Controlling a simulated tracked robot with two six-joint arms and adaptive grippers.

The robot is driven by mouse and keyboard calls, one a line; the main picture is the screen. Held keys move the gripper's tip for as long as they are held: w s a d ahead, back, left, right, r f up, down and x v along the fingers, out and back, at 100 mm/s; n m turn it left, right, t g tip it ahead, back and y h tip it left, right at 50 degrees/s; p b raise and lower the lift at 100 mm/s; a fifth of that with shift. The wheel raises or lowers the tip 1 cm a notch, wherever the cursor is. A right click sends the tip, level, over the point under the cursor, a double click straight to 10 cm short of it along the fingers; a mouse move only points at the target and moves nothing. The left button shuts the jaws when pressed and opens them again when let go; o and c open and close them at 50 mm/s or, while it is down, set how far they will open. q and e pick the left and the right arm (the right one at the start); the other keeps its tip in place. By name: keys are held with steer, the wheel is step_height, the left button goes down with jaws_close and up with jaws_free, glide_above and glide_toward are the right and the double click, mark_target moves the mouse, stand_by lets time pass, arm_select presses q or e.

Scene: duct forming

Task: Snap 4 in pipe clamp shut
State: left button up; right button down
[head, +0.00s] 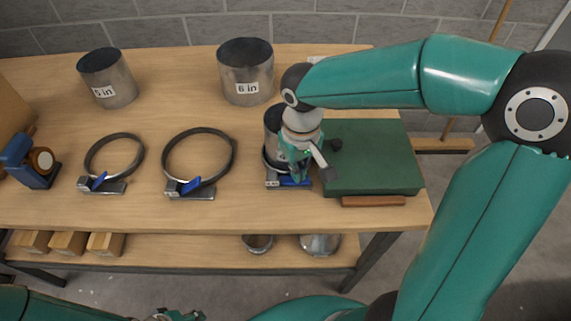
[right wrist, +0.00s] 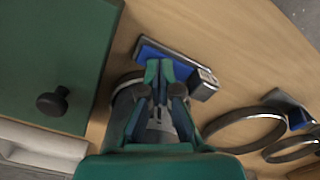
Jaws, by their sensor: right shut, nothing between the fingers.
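The 4 in pipe clamp (head: 272,183) sits at the table's front, a dark ring around a short metal duct (head: 273,122). Its blue lever (head: 292,182) appears to lie along the grey base, partly behind my gripper. In the right wrist view the blue lever (right wrist: 150,52) lies along the clamp base (right wrist: 205,84). My right gripper (head: 302,168) is shut and empty, just over the lever side of the clamp; its fingertips (right wrist: 166,72) also show in the wrist view. I cannot tell whether they touch the lever. Part of my left gripper (head: 176,315) shows at the bottom edge.
A green case (head: 375,160) with a dark knob stands close right of the clamp. Two larger clamps (head: 113,157) (head: 199,165) lie to the left with blue levers angled up. The 5 in duct (head: 107,78) and 6 in duct (head: 246,72) stand behind.

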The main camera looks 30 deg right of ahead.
arm_select(q)
step_height(320, 180, up, 6)
steer(key=p, duration=0.6)
steer(key=shift+r, duration=0.2)
arm_select(e)
step_height(320, 180, up, 8)
